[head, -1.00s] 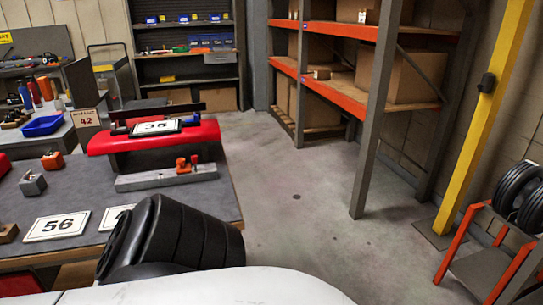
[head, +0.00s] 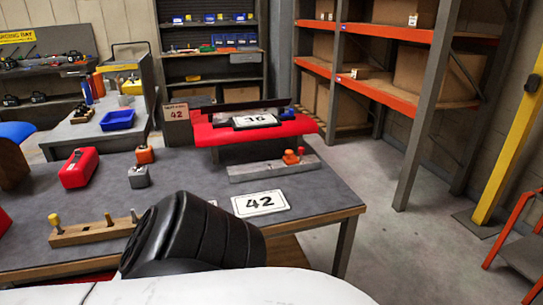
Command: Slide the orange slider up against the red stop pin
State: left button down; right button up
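The orange slider (head: 290,158) sits near the right end of a grey rail (head: 262,172) on the dark table. A small red pin (head: 301,151), which looks like the stop pin, stands close to its right side. At this size I cannot tell whether slider and pin touch. Neither gripper is in view. A black padded link of my own arm (head: 195,235) fills the lower middle of the head view, in front of the table's near edge.
A wooden block with pegs (head: 90,232), a red box (head: 79,168) and a grey block (head: 139,177) are to the left.

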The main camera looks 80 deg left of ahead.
aim_at(290, 158)
jog(key=k, duration=0.55)
jog(key=u, duration=0.8)
